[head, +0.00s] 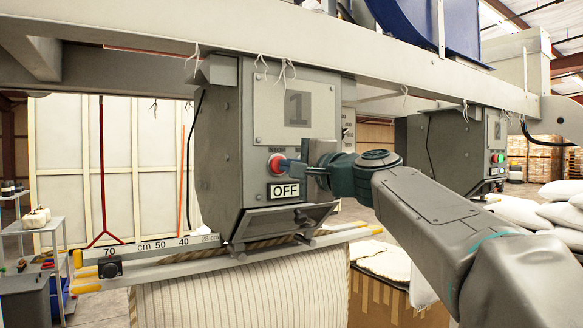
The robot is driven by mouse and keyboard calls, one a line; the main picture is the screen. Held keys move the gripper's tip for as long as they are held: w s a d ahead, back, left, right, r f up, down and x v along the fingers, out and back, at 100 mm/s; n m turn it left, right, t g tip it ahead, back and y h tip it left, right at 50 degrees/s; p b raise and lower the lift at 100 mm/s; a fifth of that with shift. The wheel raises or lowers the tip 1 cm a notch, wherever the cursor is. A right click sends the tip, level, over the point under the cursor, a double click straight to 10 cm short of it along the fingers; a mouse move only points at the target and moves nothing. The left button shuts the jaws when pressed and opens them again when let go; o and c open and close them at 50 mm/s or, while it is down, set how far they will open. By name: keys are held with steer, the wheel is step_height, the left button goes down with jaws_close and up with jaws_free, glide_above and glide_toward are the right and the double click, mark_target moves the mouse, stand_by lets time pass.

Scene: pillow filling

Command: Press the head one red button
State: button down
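Head one is the grey filling machine with a large "1" plate (295,108) on its front, in the middle of the head view. Its red button (274,164) sits under a "STOP" label, just above an "OFF" sign (284,190). My gripper (288,164) comes in from the right at button height.
A second filling head (470,145) with its own buttons stands at the right. A striped pillow cover (240,290) hangs under head one, below a measuring rail (150,250). A grey shelf cart (38,232) is at the left, and white sacks (530,215) are piled at the right.

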steer(key=b+v, duration=0.4)
steer(key=v, duration=0.9)
steer(key=shift+s+d, duration=0.25)
steer(key=shift+s, duration=0.05)
steer(key=shift+r, duration=0.1)
steer(key=s+d+f+n+g+h, duration=0.1)
steer(key=s+f+n+g+h, duration=0.15)
steer(key=f, duration=0.95)
steer(key=s+d+f+n+g+h, duration=0.1)
steer(key=s+f+n+g+h, duration=0.2)
steer(key=f, duration=0.9)
steer(key=s+d+f+n+g+h, duration=0.1)
steer(key=s+f+g+h, duration=0.2)
steer(key=f, duration=1)
steer(key=s+d+f+n+g+h, duration=0.2)
steer(key=s+d+f, duration=0.3)
steer(key=s+f, duration=0.6)
steer(key=shift+d+f+n+h, duration=0.2)
steer(key=shift+f+n+h, duration=0.55)
steer(key=shift+f, duration=0.1)
